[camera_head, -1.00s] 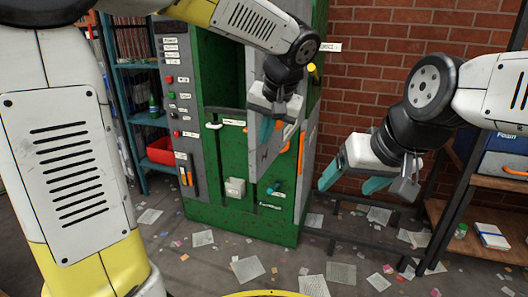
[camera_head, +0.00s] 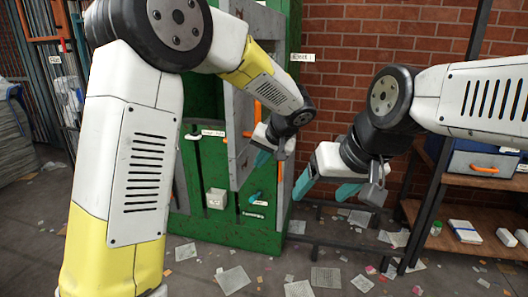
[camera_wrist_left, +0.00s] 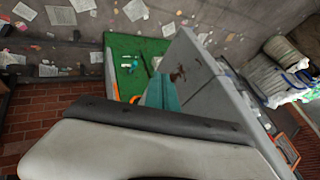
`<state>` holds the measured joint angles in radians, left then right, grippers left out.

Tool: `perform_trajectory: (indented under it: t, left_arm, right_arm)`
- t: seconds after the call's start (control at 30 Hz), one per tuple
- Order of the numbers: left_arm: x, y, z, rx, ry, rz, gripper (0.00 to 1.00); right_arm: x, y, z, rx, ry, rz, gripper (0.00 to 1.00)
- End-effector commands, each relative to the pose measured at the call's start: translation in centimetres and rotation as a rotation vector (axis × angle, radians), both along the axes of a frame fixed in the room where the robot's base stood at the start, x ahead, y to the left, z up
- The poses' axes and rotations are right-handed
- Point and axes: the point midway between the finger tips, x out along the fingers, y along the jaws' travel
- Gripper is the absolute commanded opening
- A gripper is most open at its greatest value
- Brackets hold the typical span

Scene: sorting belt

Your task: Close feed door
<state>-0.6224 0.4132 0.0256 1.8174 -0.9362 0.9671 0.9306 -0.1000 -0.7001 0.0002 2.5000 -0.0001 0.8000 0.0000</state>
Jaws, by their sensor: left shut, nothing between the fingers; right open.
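The feed door (camera_head: 243,165) is a worn grey panel on the green machine (camera_head: 215,230), standing out from its front. It also shows as a slanted grey panel in the left wrist view (camera_wrist_left: 200,85). My left gripper (camera_head: 268,162) is shut and empty, with its teal fingers close to the door's right side. In the left wrist view the teal fingers (camera_wrist_left: 160,92) overlap the panel's edge; I cannot tell whether they touch it. My left arm hides the machine's opening and upper left part. My right gripper (camera_head: 324,190) is open and empty, right of the machine.
A brick wall (camera_head: 345,70) stands behind. A wooden shelf (camera_head: 470,190) with a blue bin (camera_head: 487,160) is at the right. Low dark rails (camera_head: 335,245) run along the floor right of the machine. Paper scraps litter the floor in front.

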Motion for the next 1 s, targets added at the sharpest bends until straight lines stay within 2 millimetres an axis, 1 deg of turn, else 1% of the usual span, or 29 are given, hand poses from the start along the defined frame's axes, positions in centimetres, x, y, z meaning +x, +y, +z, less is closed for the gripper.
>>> perform_trajectory:
  t: [0.03,0.1,0.23,0.37,0.67,0.77,0.87,0.97,1.0]
  left_arm:
    - [0.4,1.1,0.4,-0.002,-0.006,0.008,0.00]
    - [0.7,2.0,0.4,-0.003,-0.005,0.006,0.00]
    - [1.0,2.9,0.4,-0.002,-0.004,0.004,0.00]
    - [1.1,3.3,0.4,-0.002,-0.004,0.004,0.00]
    - [1.2,3.3,0.4,-0.002,-0.004,0.004,0.00]
    - [1.3,3.7,0.4,-0.002,-0.004,-0.001,0.00]
    - [1.5,4.7,0.4,-0.003,-0.004,-0.014,0.00]
    - [2.1,6.4,0.4,-0.003,-0.004,-0.041,0.00]
    - [2.4,7.4,0.4,-0.003,-0.005,-0.055,0.00]
  right_arm:
    - [0.0,0.0,0.0,0.000,0.000,0.000,0.75]
    - [0.0,0.0,0.0,0.000,0.000,0.000,0.75]
    - [0.0,0.0,0.0,0.000,0.000,0.000,0.75]
    - [0.0,0.0,0.0,0.000,0.000,0.000,0.75]
    - [0.0,0.0,0.0,0.000,0.000,0.000,0.75]
    - [0.0,0.0,0.0,0.000,0.000,0.000,0.75]
    - [0.0,0.0,0.0,0.000,0.000,0.000,0.75]
    - [0.0,0.0,0.0,0.000,0.000,0.000,0.75]
    - [0.0,0.0,0.0,0.000,0.000,0.000,0.75]
